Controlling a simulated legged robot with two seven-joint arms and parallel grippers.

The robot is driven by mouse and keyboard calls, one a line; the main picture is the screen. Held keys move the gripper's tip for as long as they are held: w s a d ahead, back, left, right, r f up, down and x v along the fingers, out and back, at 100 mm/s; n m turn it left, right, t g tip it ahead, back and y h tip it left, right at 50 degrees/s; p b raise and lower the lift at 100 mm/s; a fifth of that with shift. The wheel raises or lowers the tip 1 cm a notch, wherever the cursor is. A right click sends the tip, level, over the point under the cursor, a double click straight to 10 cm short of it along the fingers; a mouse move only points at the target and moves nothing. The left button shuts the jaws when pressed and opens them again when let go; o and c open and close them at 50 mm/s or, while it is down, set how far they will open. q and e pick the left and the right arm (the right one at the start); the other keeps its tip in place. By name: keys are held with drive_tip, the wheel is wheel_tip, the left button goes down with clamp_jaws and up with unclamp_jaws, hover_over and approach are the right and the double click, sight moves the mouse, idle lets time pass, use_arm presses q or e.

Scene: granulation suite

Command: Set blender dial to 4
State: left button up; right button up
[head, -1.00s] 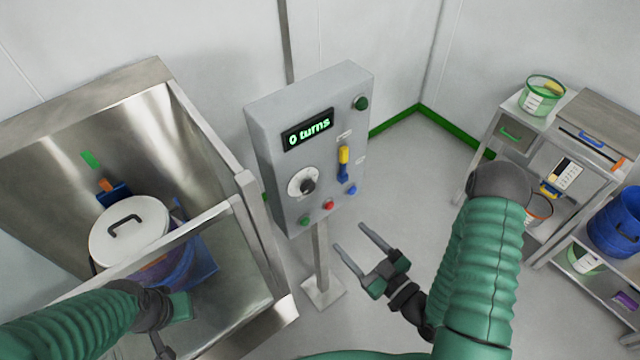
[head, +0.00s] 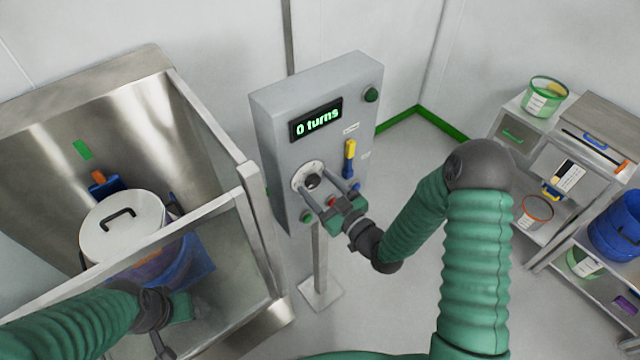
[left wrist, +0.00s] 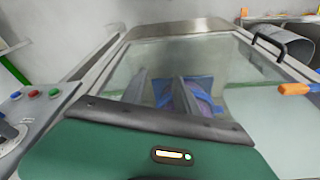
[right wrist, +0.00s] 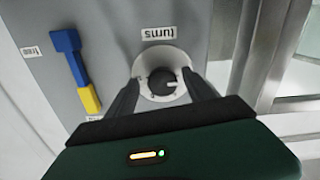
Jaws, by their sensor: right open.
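The grey control panel (head: 275,130) stands on a post, and its display (head: 316,122) reads "0 turns". The dial (head: 312,181) is a dark knob on a white round plate. It also shows in the right wrist view (right wrist: 160,82), under an upside-down "turns" label. My right gripper (head: 322,184) is open at the panel face. In the right wrist view its two fingers (right wrist: 162,90) stand on either side of the dial, with gaps visible beside the knob. My left gripper (left wrist: 160,85) is open and empty over the glass front of the steel booth.
A yellow and blue switch (head: 349,158) sits right of the dial, with coloured buttons below. The steel booth (head: 262,250) holds a lidded drum (head: 120,222). A shelf cart (head: 513,120) stands at the right.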

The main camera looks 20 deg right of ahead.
drive_tip(key=shift+s+a+r, duration=0.1)
drive_tip(key=shift+a, duration=0.4)
drive_tip(key=shift+c, duration=0.2)
drive_tip(key=shift+a, duration=0.1)
drive_tip(key=shift+c, duration=1.3)
drive_tip(key=shift+d+f, duration=0.2)
drive_tip(key=shift+d, duration=0.5)
drive_tip(key=c, duration=1)
drive_tip(key=shift+a+r, duration=0.1)
drive_tip(key=shift+a, duration=0.25)
clamp_jaws()
drive_tip(key=shift+d+m, duration=0.2)
drive_tip(key=shift+m, duration=0.7)
drive_tip(key=m, duration=0.3)
drive_tip(key=shift+a, duration=0.1)
drive_tip(key=m, duration=0.3)
use_arm(q)
drive_tip(key=shift+a, duration=0.35)
use_arm(e)
drive_tip(key=shift+m, duration=2)
